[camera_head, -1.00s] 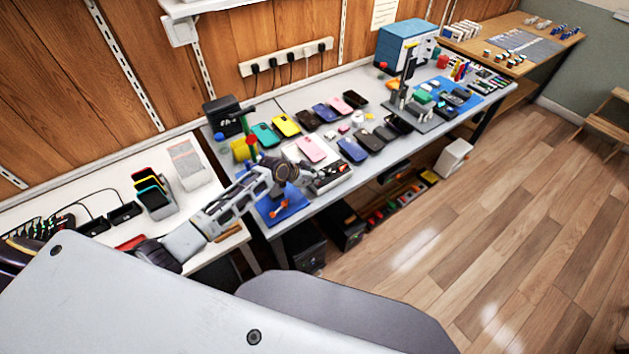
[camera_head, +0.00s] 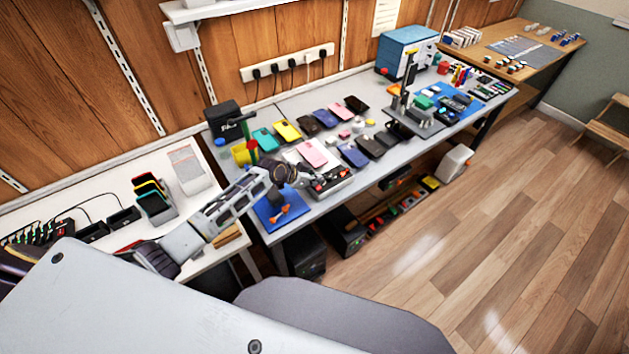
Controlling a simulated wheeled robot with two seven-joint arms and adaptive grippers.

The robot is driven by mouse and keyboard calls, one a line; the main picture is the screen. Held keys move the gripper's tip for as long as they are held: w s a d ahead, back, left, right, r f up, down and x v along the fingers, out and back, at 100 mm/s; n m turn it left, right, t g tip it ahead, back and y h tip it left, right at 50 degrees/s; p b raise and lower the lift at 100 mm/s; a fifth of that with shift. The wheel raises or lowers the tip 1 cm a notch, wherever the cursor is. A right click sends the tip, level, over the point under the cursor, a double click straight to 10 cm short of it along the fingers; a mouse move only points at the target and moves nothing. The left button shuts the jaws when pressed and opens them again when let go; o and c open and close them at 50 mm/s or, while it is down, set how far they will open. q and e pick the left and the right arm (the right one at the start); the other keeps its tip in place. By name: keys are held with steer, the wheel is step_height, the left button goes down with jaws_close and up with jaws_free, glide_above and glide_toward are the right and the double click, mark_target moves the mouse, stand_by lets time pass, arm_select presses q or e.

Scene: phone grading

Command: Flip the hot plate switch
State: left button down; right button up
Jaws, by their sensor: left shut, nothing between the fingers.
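The hot plate (camera_head: 332,165) is a low pale box near the front edge of the grey bench, with a pink phone (camera_head: 311,153) lying on its top. Its front panel (camera_head: 333,181) is dark with small red parts; which one is the switch is too small to tell. My left gripper (camera_head: 299,178) is shut and empty at the panel's left end, and it hides part of that corner. I cannot tell whether it touches the panel. My right gripper is not in view.
Several phones (camera_head: 286,130) lie behind and right of the hot plate. A blue mat (camera_head: 277,213) with an orange tool is below my left wrist. A stand (camera_head: 412,118) rises to the right. The white table (camera_head: 205,193) is at left. The floor is clear at right.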

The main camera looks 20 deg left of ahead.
arm_select(q)
steer(key=shift+r, duration=0.2)
steer(key=shift+r+p, duration=0.35)
steer(key=shift+p, duration=0.1)
steer(key=shift+s+d+r+p, duration=0.1)
steer(key=shift+d+r+p, duration=0.05)
steer(key=shift+r+p, duration=0.65)
steer(key=shift+s+d+r+p, duration=0.1)
steer(key=shift+r+p, duration=0.55)
steer(key=shift+r, duration=0.2)
steer(key=b+v, duration=0.1)
steer(key=v, duration=0.8)
steer(key=shift+s+b, duration=0.3)
steer(key=shift+s, duration=0.25)
steer(key=shift+r, duration=0.1)
